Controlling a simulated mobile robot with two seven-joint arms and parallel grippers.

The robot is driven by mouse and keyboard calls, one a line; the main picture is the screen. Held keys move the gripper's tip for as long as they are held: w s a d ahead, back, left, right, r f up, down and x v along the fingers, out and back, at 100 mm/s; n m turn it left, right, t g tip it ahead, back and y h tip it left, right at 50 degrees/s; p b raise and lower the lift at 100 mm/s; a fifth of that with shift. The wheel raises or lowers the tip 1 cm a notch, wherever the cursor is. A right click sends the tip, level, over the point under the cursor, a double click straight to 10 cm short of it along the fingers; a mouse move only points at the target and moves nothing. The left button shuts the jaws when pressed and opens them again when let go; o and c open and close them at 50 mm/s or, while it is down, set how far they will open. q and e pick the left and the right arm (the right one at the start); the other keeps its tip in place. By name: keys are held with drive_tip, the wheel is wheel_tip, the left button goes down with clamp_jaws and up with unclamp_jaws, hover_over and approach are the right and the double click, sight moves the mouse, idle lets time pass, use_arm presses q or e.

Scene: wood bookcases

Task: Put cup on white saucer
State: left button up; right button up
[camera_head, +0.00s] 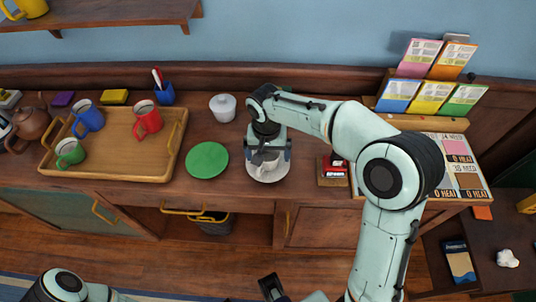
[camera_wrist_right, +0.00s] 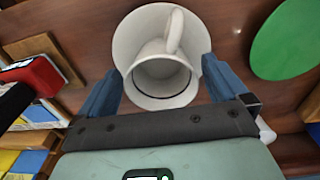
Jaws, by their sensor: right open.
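A white cup (camera_wrist_right: 150,52) stands on the white saucer (camera_wrist_right: 137,25), its mouth towards the right wrist camera and its handle towards the top of that view. In the head view the saucer (camera_head: 269,178) lies near the counter's front edge, with the cup (camera_head: 265,160) partly hidden by my right gripper (camera_head: 269,158). My right gripper is over the saucer, its blue fingers open and spread on both sides of the cup, without a grip on it. A dark part at the bottom edge of the head view may be my left gripper (camera_head: 272,288); its jaws are unclear.
A wooden tray (camera_head: 105,170) with coloured mugs is farther left. A red item (camera_head: 333,168) and card racks (camera_head: 425,121) are to the right.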

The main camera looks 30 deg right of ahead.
wheel_tip(320, 180, up, 11)
drive_tip(key=p, duration=0.1)
drive_tip(key=shift+s+a+f+p, duration=0.2)
drive_tip(key=shift+a+p, duration=0.05)
drive_tip(key=shift+p, duration=0.05)
drive_tip(key=shift+f, duration=0.1)
